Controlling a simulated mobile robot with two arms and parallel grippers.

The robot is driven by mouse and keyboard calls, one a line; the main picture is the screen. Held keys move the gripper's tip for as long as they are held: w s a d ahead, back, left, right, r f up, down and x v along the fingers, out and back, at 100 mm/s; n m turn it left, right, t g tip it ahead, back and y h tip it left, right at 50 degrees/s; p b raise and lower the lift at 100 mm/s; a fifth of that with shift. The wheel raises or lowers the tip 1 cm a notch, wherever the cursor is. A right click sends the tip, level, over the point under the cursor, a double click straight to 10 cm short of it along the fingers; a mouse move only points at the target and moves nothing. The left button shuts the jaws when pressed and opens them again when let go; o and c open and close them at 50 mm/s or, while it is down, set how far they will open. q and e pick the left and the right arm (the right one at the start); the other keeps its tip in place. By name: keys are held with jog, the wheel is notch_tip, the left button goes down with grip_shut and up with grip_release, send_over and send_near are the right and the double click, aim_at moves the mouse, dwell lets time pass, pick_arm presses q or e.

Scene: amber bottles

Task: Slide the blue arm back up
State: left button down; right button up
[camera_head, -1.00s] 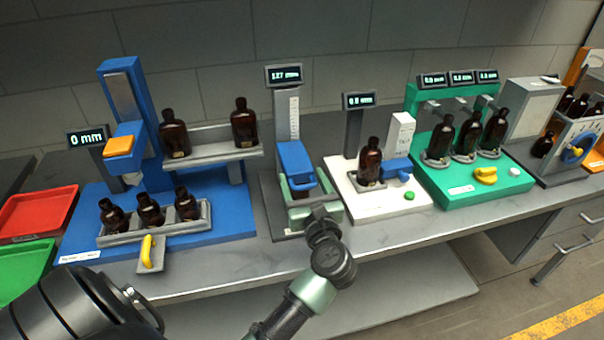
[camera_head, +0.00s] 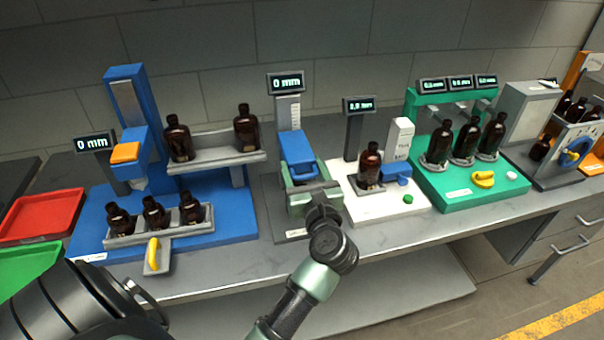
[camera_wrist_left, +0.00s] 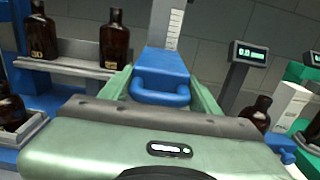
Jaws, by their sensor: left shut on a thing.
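The blue arm (camera_head: 296,146) is on a grey upright with a white scale (camera_head: 289,110), under a display (camera_head: 286,83) that reads 0 mm. Its front has a loop handle. My left gripper (camera_head: 303,178), with pale green fingers, is at the front of the arm and shut on it. In the left wrist view the blue arm (camera_wrist_left: 166,62) and its handle lie between the two fingers of my left gripper (camera_wrist_left: 161,90). The wide gripper body hides what is under the arm. My right gripper is not in view.
Left of it stands a blue station (camera_head: 222,228) with amber bottles and a grey shelf (camera_head: 214,149). Close on the right are a white station (camera_head: 362,206) with one bottle (camera_head: 369,163) and a green station (camera_head: 455,205) with bottles. The bench front edge is clear.

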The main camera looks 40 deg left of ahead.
pick_arm(q)
notch_tip(320, 180, up, 2)
jog(key=shift+r, duration=0.2)
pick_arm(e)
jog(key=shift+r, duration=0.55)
pick_arm(q)
jog(key=c, duration=0.7)
grip_release()
jog(key=shift+d, duration=0.15)
jog(key=shift+f, duration=0.2)
